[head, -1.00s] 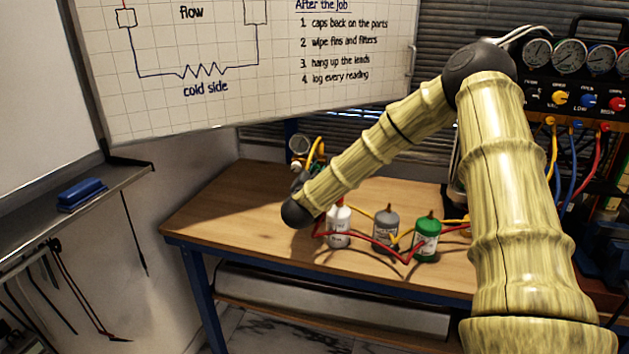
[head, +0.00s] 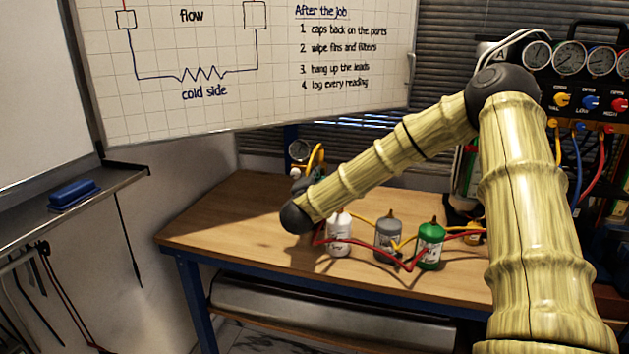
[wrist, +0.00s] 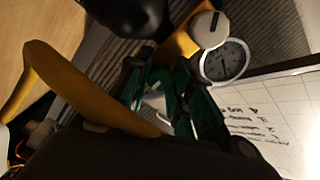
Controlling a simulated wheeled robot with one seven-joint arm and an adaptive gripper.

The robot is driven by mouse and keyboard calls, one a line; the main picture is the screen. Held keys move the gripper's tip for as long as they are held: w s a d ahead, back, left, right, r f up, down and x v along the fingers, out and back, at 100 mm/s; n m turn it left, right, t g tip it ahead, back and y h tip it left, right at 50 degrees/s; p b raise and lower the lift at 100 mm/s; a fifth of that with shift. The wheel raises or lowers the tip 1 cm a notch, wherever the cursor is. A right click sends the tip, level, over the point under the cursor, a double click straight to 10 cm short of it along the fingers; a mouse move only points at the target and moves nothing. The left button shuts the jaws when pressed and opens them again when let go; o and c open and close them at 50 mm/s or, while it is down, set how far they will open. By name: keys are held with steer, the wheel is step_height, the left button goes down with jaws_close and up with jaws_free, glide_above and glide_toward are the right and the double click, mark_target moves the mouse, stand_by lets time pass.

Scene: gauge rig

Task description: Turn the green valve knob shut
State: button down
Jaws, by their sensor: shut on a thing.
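The green valve knob (wrist: 164,80) shows in the wrist view as a small patch of brighter green between the dark green fingers. My gripper (wrist: 172,92) is shut on it, and the fingers hide most of it. In the head view the same gauge (head: 299,150) stands at the back left of the bench. My gripper (head: 301,184) is just below it there, mostly hidden behind my wrist. The knob cannot be made out in the head view, so its turn angle is unclear.
A thick yellow hose (wrist: 75,90) curves close beside my gripper. A white bottle (head: 339,236), a grey bottle (head: 388,237) and a green bottle (head: 430,246) stand on the wooden bench (head: 225,222), with red and yellow hoses among them. The bench's left part is clear.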

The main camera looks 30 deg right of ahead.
steer(key=shift+f, duration=0.15)
steer(key=c, duration=1.2)
jaws_free()
steer(key=shift+s+d, duration=0.1)
steer(key=v, duration=1.2)
